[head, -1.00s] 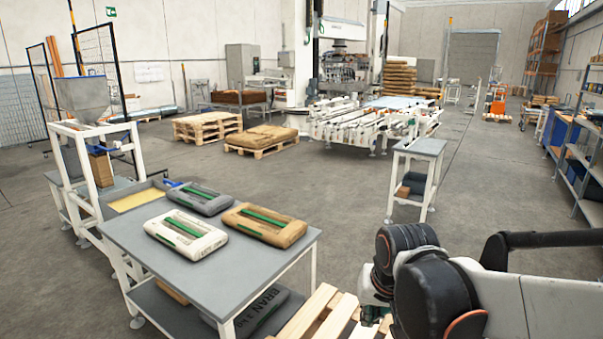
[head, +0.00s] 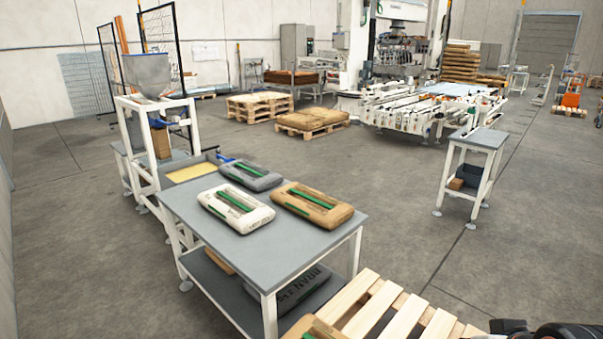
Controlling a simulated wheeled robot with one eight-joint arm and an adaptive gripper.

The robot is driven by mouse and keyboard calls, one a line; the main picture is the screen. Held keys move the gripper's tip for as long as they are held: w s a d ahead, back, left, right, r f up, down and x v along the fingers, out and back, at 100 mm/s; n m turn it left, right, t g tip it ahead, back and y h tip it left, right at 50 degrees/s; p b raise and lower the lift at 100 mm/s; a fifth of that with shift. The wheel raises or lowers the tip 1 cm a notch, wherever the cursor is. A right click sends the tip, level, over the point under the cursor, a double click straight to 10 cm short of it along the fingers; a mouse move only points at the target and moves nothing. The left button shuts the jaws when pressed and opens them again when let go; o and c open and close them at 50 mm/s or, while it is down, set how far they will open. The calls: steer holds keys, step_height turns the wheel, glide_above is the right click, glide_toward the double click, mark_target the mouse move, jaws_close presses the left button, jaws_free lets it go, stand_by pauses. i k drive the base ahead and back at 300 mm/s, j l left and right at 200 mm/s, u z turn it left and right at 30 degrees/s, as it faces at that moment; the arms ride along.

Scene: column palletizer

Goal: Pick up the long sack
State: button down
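Three sacks with green stripes lie flat on the grey table: a white sack (head: 236,208), a dark grey sack (head: 250,176) behind it, and a brown sack (head: 312,205) to the right. A dark grey sack marked BRAN (head: 302,285) lies on the table's lower shelf, partly hidden by the tabletop. Another brown sack (head: 314,328) shows at the bottom edge, cut off by the frame. I cannot tell for sure which is the long sack. Only a dark piece of my arm shows at the bottom right; my gripper is out of view.
The grey table (head: 290,244) stands in front of a white hopper frame (head: 150,105). A wooden pallet (head: 385,312) is at the bottom, right of the table. A small side table (head: 484,138) stands at right. A sack-loaded pallet (head: 312,122) lies farther back. Open floor lies between.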

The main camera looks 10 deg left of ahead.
mark_target(234, 206)
steer(key=i+j, duration=0.3)
steer(key=j, duration=0.3)
steer(key=i+j+u, duration=0.15)
steer(key=i+j, duration=0.15)
steer(key=j, duration=0.25)
steer(key=i+j, duration=0.35)
steer(key=j, duration=0.2)
steer(key=i+j+u, duration=0.15)
steer(key=i+j, duration=0.15)
steer(key=j, duration=0.25)
steer(key=i+j, duration=0.4)
steer(key=k+j+u, duration=0.05)
steer(key=j, duration=0.1)
